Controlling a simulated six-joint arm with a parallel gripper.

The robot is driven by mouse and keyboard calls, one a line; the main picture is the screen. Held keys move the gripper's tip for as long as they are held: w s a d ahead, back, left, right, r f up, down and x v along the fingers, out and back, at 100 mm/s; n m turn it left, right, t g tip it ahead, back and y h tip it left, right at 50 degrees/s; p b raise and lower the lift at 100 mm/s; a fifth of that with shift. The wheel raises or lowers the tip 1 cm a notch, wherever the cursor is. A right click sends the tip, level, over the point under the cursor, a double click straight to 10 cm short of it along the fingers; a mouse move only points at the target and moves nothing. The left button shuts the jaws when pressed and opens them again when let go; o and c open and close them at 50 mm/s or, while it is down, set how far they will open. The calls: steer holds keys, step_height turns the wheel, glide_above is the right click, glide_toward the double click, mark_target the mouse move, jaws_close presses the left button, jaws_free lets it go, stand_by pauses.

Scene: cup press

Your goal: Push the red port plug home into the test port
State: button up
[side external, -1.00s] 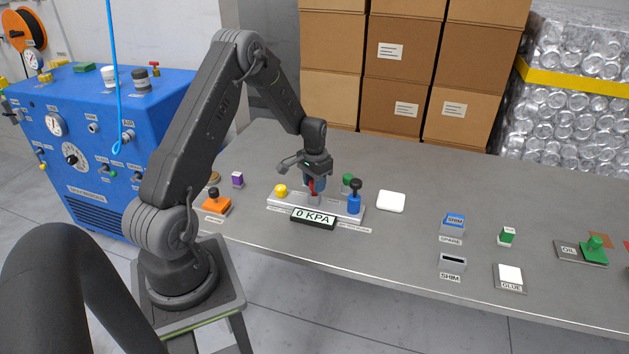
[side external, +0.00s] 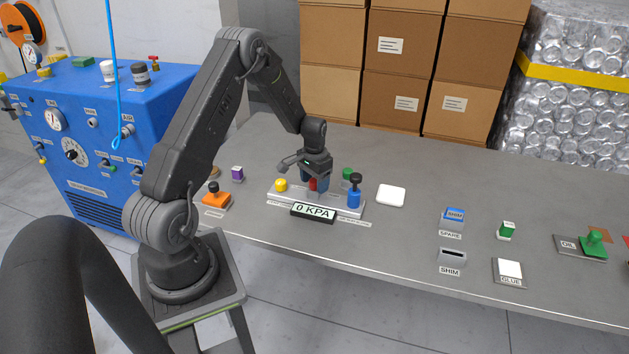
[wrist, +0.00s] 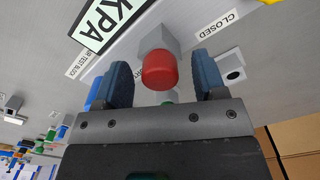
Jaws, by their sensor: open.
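The red port plug (side external: 312,185) stands at the test port on the pale test block base (side external: 283,202), behind the "0 KPA" display (side external: 313,213). In the wrist view the red plug (wrist: 159,70) shows its rounded end to the camera, against a grey port block (wrist: 156,39). How deep it sits in the port cannot be told. My gripper (side external: 313,186) is low over the block, with its blue fingers apart. In the wrist view my gripper (wrist: 159,64) has one finger on each side of the plug, with gaps visible.
A yellow knob (side external: 281,185) stands left of the port. A blue valve with a black knob (side external: 355,192) stands right, and a green part (side external: 347,173) behind. A white pad (side external: 391,195) lies further right. An orange block with a black knob (side external: 216,200) stands left.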

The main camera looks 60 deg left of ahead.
mark_target(315, 180)
steer(key=shift+r, duration=0.1)
step_height(315, 180, up, 14)
stand_by(0.5)
steer(key=shift+f, duration=0.2)
stand_by(0.3)
